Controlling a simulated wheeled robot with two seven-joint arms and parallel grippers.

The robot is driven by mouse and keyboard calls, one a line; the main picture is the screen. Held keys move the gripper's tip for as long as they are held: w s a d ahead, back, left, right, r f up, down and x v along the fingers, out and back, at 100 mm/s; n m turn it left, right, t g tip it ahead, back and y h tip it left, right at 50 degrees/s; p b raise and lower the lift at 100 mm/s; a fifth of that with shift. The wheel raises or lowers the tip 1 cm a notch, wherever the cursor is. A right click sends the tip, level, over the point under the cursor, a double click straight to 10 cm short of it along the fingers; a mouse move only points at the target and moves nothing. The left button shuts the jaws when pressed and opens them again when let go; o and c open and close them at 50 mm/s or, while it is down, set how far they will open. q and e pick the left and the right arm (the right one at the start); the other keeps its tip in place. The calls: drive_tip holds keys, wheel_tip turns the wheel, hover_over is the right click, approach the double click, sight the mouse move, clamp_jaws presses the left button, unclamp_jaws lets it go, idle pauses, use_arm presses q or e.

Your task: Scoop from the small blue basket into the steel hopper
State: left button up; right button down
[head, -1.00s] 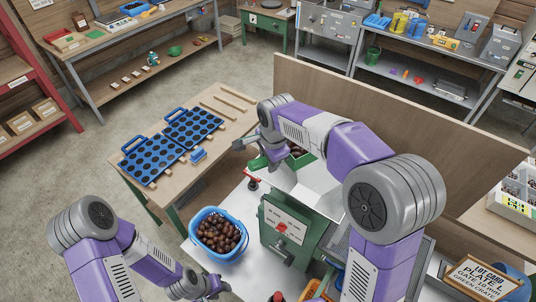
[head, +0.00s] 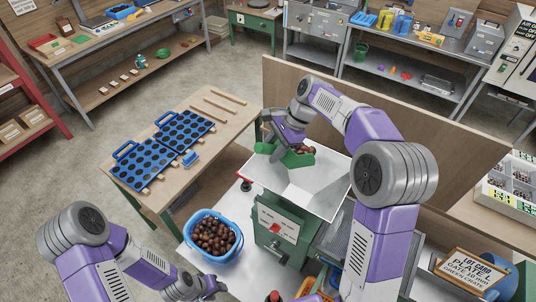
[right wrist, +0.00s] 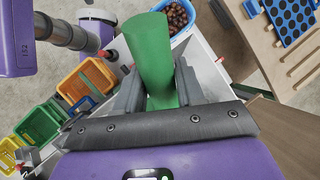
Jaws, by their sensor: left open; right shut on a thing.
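The small blue basket (head: 236,250) stands on the white table at the front and holds many brown chestnuts (head: 214,234). The steel hopper (head: 318,196) is a wide sheet-metal tray on top of a green machine (head: 283,222). My right gripper (head: 276,143) is shut on a green scoop (head: 292,160), which is over the back left part of the hopper with chestnuts (head: 304,149) in it. In the right wrist view the scoop (right wrist: 150,55) rises between the fingers (right wrist: 155,90). My left gripper (head: 212,287) is low in front of the basket, apart from it and empty.
A wooden panel (head: 375,115) stands behind the hopper. A wooden table (head: 225,115) with blue hole trays (head: 145,160) is at the left. A lot card (head: 478,272) is at front right.

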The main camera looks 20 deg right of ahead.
drive_tip(key=shift+w+d+r+g+y, duration=0.15)
drive_tip(key=shift+w+d+r+y, duration=0.15)
drive_tip(key=shift+d+r+y, duration=0.4)
drive_tip(key=shift+w+d+r+g+y, duration=0.25)
drive_tip(key=shift+d+r+y, duration=0.25)
drive_tip(key=shift+d, duration=0.35)
drive_tip(key=shift+w+d+r+g+y, duration=0.1)
drive_tip(key=shift+w+d+r+y, duration=0.2)
drive_tip(key=shift+d+r+y, duration=0.4)
drive_tip(key=shift+w+d+r+m+g+y, duration=0.15)
drive_tip(key=shift+w+d+r+y, duration=0.15)
drive_tip(key=shift+d+y, duration=0.35)
drive_tip(key=shift+w+d+r+m+g+y, duration=0.1)
drive_tip(key=shift+w+d+r+g+y, duration=0.2)
drive_tip(key=shift+d, duration=0.55)
drive_tip(key=shift+w+d+r+m+g+y, duration=0.15)
drive_tip(key=shift+d+r+y, duration=0.25)
drive_tip(key=shift+d+y, duration=0.25)
drive_tip(key=shift+d, duration=0.15)
